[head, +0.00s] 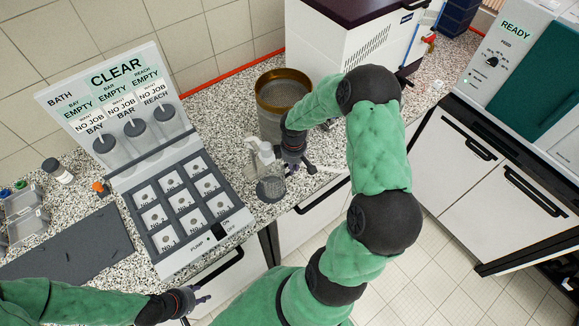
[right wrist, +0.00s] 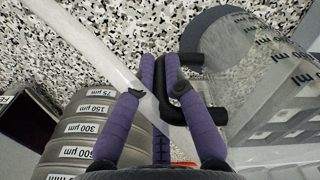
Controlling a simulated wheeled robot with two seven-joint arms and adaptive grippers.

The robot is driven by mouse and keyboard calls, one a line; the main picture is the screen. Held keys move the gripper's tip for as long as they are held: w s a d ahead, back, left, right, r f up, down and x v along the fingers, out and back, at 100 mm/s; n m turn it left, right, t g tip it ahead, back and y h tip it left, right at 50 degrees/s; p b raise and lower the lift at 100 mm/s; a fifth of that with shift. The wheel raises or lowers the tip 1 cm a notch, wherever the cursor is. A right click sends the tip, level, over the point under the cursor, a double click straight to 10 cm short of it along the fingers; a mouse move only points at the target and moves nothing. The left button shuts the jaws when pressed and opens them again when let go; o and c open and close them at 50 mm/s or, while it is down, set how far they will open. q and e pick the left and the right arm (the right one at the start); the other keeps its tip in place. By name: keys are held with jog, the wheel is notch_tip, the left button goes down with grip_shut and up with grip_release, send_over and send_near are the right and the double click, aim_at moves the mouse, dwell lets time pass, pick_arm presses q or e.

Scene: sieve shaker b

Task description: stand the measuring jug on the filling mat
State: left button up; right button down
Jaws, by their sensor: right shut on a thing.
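The clear measuring jug (head: 270,187) is near the front edge of the speckled counter in the head view. In the right wrist view the jug (right wrist: 243,88) fills the right side, with ml markings and a black handle. My right gripper (head: 296,165) is at the jug's upper right; in the wrist view its purple fingers (right wrist: 160,75) are closed at the handle. I cannot tell whether the jug touches the counter. A plain dark grey mat (head: 75,252), seemingly the filling mat, lies bare at left. My left gripper (head: 194,299) is empty, fingers apart, at the bottom.
The panel with bays and numbered pads (head: 180,205) stands between jug and mat. A sieve stack (head: 283,92) is behind the gripper; its labelled rings show in the wrist view (right wrist: 85,130). A small jar (head: 57,171) and rack (head: 22,212) are left.

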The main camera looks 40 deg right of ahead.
jog(key=w+f, duration=0.2)
jog(key=f, duration=0.1)
jog(key=shift+d+f, duration=0.15)
jog(key=shift+f, duration=0.15)
jog(key=shift+f, duration=0.1)
jog(key=c, duration=1.3)
grip_release()
